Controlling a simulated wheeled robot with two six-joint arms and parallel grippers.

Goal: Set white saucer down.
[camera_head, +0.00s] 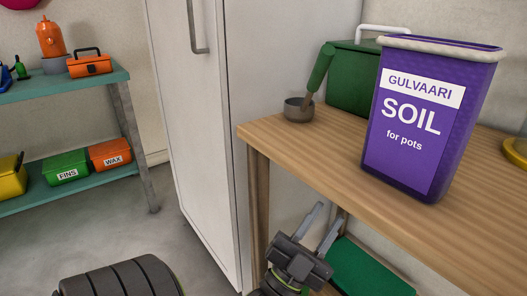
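No white saucer shows in this view. My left gripper (331,212) is at the bottom centre, beside the front of the wooden table (290,143) and lower than its top. Its two pale grey fingers point up and to the right. They stand apart, with nothing seen between them. My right gripper is not in view.
A purple soil bin (425,120), a small grey bowl (298,112) with a green-handled tool and a green box (352,85) stand on the table. A yellow object (516,152) is cut off at right. A white cabinet (208,120) stands left of the table; teal shelves (60,88) farther left.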

